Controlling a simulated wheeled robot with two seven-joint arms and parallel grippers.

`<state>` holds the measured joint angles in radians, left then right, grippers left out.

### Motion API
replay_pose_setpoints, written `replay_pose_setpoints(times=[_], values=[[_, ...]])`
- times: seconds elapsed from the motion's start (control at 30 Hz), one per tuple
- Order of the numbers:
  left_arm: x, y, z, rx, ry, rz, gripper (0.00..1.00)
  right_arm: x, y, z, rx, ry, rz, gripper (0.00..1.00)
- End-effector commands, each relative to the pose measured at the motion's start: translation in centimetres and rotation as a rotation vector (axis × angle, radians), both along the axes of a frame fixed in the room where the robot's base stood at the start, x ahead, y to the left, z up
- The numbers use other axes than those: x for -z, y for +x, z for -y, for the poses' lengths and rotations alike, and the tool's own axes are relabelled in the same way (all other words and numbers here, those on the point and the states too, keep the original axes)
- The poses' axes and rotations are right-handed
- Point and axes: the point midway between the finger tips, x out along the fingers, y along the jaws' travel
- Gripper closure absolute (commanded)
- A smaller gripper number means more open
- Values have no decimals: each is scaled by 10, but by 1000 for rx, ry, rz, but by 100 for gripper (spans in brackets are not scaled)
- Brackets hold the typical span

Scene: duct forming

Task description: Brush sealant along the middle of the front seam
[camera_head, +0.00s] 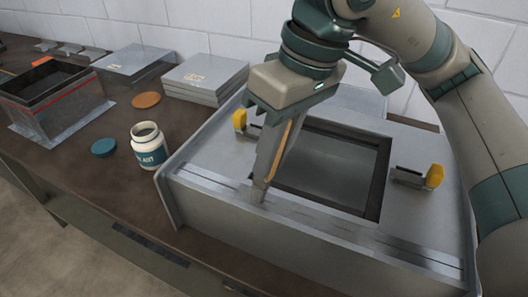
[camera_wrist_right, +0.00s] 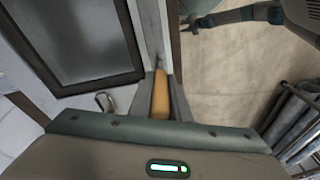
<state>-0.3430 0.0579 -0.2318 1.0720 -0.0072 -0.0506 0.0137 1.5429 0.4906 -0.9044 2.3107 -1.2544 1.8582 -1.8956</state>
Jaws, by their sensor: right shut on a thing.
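My right gripper (camera_head: 268,165) is shut on a brush with an orange handle (camera_wrist_right: 160,97), pointing down at the front of a grey metal duct piece (camera_head: 340,255). The fingers hide most of the brush in the head view. The front seam (camera_head: 325,221) runs as a strip along the near top edge of the piece. The fingertips are over this strip, left of its middle; I cannot tell whether the bristles touch it. An open white jar with a blue label (camera_head: 148,152) stands left of the piece.
A rectangular opening (camera_head: 335,165) lies behind the seam, with yellow-handled clamps (camera_head: 240,121) (camera_head: 434,177) on either side. A teal lid (camera_head: 104,147), an orange disc (camera_head: 146,100), stacked metal sheets (camera_head: 204,77) and a red-striped duct box (camera_head: 60,105) are at left on the brown table.

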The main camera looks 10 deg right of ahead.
Motion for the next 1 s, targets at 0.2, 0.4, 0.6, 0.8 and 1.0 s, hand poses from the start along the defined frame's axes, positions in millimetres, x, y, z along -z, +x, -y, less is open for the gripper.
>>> replay_pose_setpoints(times=[0.2, 0.4, 0.6, 0.8, 1.0], values=[[7, 0, 0, 0, 0, 0, 69, 2, -8, 12, 1, -6, -3, 100], [8, 0, 0, 0, 0, 0, 69, 1, -11, 16, 0, -5, -3, 100], [8, 0, 0, 0, 0, 0, 69, 0, -11, 16, 0, -4, -2, 100], [8, 0, 0, 0, 0, 0, 69, -1, -11, 17, 1, -2, -1, 100], [10, 0, 0, 0, 0, 0, 69, -1, -16, 24, 1, -1, -1, 100]])
